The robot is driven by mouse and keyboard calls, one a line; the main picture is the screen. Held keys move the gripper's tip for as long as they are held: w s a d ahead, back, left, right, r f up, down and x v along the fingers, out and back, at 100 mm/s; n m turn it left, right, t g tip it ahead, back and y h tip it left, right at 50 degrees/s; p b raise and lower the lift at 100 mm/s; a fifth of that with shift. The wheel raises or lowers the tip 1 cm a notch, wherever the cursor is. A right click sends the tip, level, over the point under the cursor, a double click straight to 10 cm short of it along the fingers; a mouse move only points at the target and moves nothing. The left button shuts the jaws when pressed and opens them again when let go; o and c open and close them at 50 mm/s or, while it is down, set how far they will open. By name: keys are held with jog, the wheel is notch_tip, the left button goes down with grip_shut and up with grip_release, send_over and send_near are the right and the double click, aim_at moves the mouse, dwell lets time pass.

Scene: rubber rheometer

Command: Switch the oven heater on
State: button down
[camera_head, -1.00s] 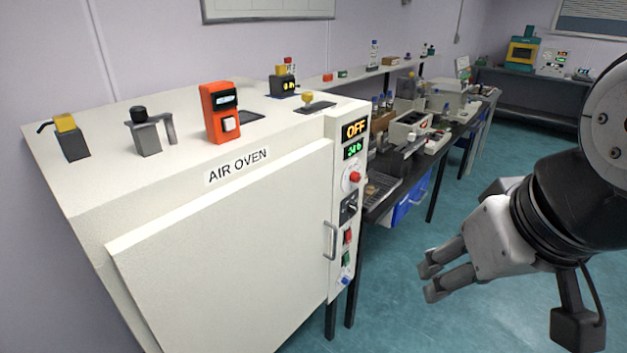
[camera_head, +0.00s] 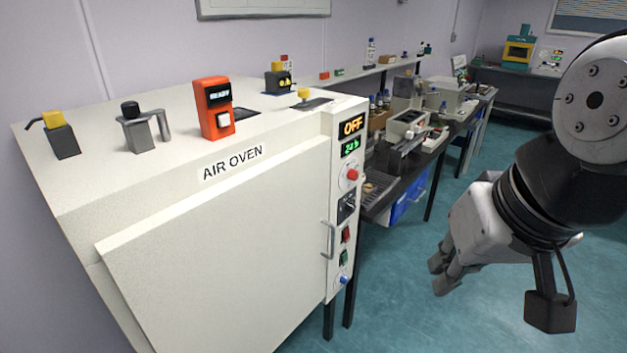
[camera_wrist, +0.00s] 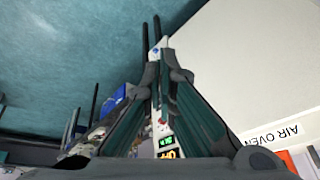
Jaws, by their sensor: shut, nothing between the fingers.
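The air oven (camera_head: 210,240) is a large white cabinet at the left in the head view, with its door shut and a metal handle (camera_head: 328,240). Its right-hand control panel (camera_head: 340,270) has an orange OFF display (camera_head: 352,125), a green display (camera_head: 351,147), a red knob (camera_head: 352,174), a dark rotary switch (camera_head: 347,206), a red switch (camera_head: 346,234), a green switch (camera_head: 343,257) and a blue button (camera_head: 342,280). My gripper (camera_head: 440,279) is shut and empty, right of the panel and apart from it. In the wrist view the oven (camera_wrist: 245,60) shows beyond the fingers (camera_wrist: 158,72), which partly hide the panel.
On the oven top stand an orange device (camera_head: 214,110) reading READY and several small fixtures. A dark bench (camera_head: 400,180) with instruments and a blue bin (camera_head: 405,203) stands behind the oven. Open floor (camera_head: 400,320) lies around my gripper.

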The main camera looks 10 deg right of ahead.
aim_at(347, 236)
jog(key=w+f+m+g+y+b, duration=0.1)
jog(key=w+f+m+y+b, duration=0.6)
jog(key=w+f+m+b, duration=1.05)
jog(key=w+d+f+m+t+b, duration=0.2)
jog(key=w+d+f, duration=0.4)
jog(key=w+f, duration=0.4)
jog(key=w+d+f+m+t+y+b, duration=0.1)
jog(key=w+d+f+m+t+b, duration=0.2)
jog(key=w+d+f+m, duration=0.3)
jog(key=w+d+f+b, duration=0.1)
jog(key=w+f, duration=0.3)
jog(key=w, duration=0.2)
jog(key=shift+w+f+t+y+b, duration=0.15)
jog(key=shift+f+t+y+b, duration=0.15)
jog(key=shift+b, duration=0.1)
jog(key=shift+d+m, duration=0.1)
jog(key=shift+m, duration=0.15)
jog(key=shift+a+r+b+x, duration=0.15)
jog(key=shift+b+x, duration=0.4)
jog(key=shift+x, duration=1.75)
jog(key=shift+r+b+x, duration=0.25)
jog(key=shift+b+x, duration=0.35)
jog(key=shift+x, duration=1.7)
jog(key=shift+a+r+b+x, duration=0.15)
jog(key=shift+b+x, duration=0.4)
jog(key=shift+x, duration=1.75)
jog(key=shift+w, duration=0.2)
